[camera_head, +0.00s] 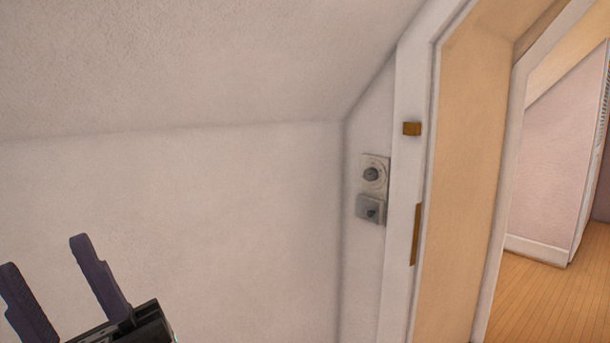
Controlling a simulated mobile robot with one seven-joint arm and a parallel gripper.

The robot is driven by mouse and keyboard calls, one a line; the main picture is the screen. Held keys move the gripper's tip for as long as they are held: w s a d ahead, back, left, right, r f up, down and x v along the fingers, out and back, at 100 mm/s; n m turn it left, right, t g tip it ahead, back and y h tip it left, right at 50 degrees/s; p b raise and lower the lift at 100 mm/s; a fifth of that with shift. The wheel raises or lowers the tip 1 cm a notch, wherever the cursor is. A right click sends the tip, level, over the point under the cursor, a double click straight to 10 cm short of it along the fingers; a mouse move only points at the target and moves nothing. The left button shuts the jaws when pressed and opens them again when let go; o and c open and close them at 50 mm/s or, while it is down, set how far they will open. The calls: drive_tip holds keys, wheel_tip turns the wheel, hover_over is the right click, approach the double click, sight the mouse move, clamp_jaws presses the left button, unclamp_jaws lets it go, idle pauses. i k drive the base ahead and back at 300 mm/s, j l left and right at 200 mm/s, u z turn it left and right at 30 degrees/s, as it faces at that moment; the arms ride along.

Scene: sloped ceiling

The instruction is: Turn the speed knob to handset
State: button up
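Two grey wall controls sit one above the other on the narrow wall beside the door frame. The upper one is a light plate with a round dark grey knob (371,174). The lower one is a grey box with a small dark knob (371,212) near its right side. Any lettering is too small to read, so I cannot tell which is the speed knob or where either points. My gripper (48,268) is at the lower left, its two dark fingers apart and empty, well away from both controls.
A white door frame (408,180) stands just right of the controls, with brass-coloured fittings (412,129) on it. The doorway opens onto a wooden floor (545,300). A sloped ceiling (200,60) comes down low above the plain left wall (200,220).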

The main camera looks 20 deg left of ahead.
sight(370, 174)
drive_tip(key=u, duration=0.35)
drive_tip(key=i+j, duration=0.15)
drive_tip(key=i, duration=0.4)
drive_tip(key=i+j, duration=0.1)
drive_tip(key=i, duration=0.4)
